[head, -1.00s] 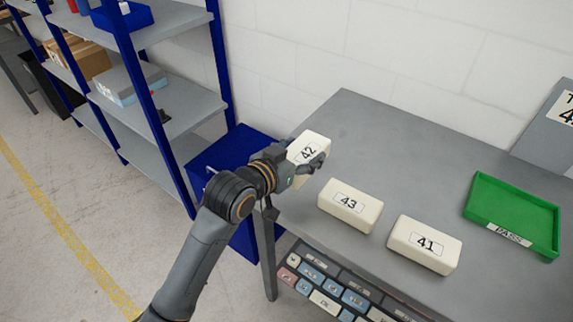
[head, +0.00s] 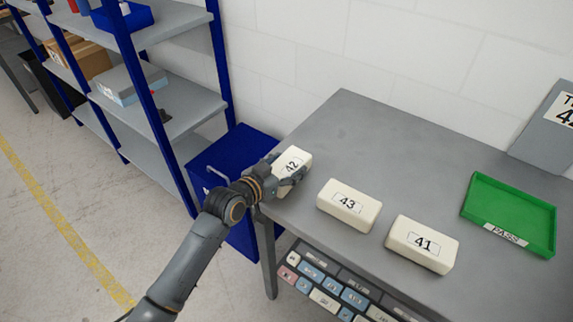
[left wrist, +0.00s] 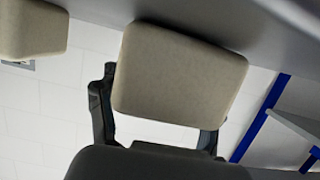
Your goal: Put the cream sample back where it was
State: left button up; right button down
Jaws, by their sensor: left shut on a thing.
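A cream block labelled 42 (head: 291,166) is at the left end of the grey table (head: 350,120). My left gripper (head: 285,180) is shut on it, with a finger on its near right side. In the left wrist view the held block (left wrist: 180,75) fills the middle, between the two fingers. In the head view I cannot tell whether its underside touches the table. Cream blocks labelled 43 (head: 349,205) and 41 (head: 423,244) lie on the table to its right, apart from each other. My right gripper is not in view.
A green tray (head: 467,210) labelled PASS is on the table's right part. A grey panel (head: 545,135) stands behind it. A blue bin (head: 235,155) and a blue shelf rack (head: 175,110) are left of the table. The table's back middle is clear.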

pick_arm(q)
jog(key=shift+f, duration=0.1)
jog(key=o, duration=0.8)
jog(key=b+v, duration=0.1)
jog(key=v, duration=1.1)
